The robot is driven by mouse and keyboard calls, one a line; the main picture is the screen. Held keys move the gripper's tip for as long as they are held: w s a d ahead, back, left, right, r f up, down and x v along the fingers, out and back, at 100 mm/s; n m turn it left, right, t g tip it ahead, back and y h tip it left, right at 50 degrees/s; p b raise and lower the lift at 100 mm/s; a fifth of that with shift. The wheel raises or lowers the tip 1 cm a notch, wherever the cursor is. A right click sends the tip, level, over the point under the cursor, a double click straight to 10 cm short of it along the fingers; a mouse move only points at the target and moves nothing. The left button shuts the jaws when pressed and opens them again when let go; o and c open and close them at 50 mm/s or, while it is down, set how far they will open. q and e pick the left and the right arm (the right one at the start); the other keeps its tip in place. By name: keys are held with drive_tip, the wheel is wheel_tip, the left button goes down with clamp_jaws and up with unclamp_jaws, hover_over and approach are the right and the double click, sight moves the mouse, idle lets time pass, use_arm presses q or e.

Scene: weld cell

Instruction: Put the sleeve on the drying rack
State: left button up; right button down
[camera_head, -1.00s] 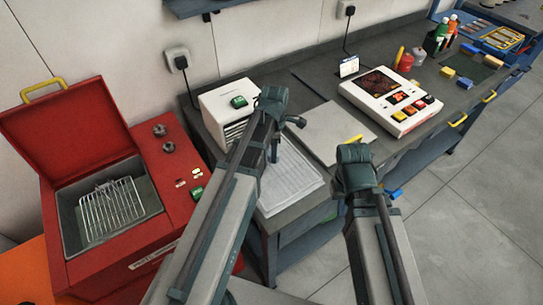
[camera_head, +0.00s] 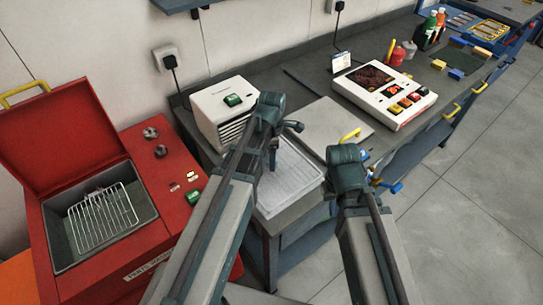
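I cannot make out the sleeve in this view. A pale ribbed tray (camera_head: 300,190), which may be the drying rack, lies on the bench in front of a white slatted box (camera_head: 220,104). My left gripper (camera_head: 272,158) points down over the tray's back left part, mostly hidden by its own wrist; its opening is unclear. My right gripper (camera_head: 380,179) is at the bench's front edge, right of the tray, mostly behind its dark wrist. A small blue piece (camera_head: 396,187) shows beside it; I cannot tell whether it is held.
A red parts washer (camera_head: 165,185) stands open at left with a wire basket (camera_head: 102,217) inside. A light panel (camera_head: 325,122) with a yellow bar lies behind the tray. A white control console (camera_head: 385,92), bottles (camera_head: 432,28) and coloured blocks are farther right. Open floor lies at right.

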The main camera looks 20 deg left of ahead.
use_arm(q)
drive_tip(key=shift+r, duration=0.2)
wheel_tip(320, 180, up, 12)
drive_tip(key=p, duration=1.2)
drive_tip(key=s+d+m, duration=0.5)
drive_tip(key=s+m, duration=0.2)
drive_tip(key=m, duration=0.5)
drive_tip(key=s+d+m+y, duration=0.1)
drive_tip(key=s+d+m, duration=0.4)
drive_tip(key=m, duration=0.8)
drive_tip(key=s, duration=0.2)
drive_tip(key=shift+s+d, duration=0.15)
drive_tip(key=shift+s, duration=0.15)
wheel_tip(320, 180, down, 9)
drive_tip(key=b, duration=0.8)
drive_tip(key=shift+b, duration=0.3)
drive_tip(key=shift+r, duration=0.1)
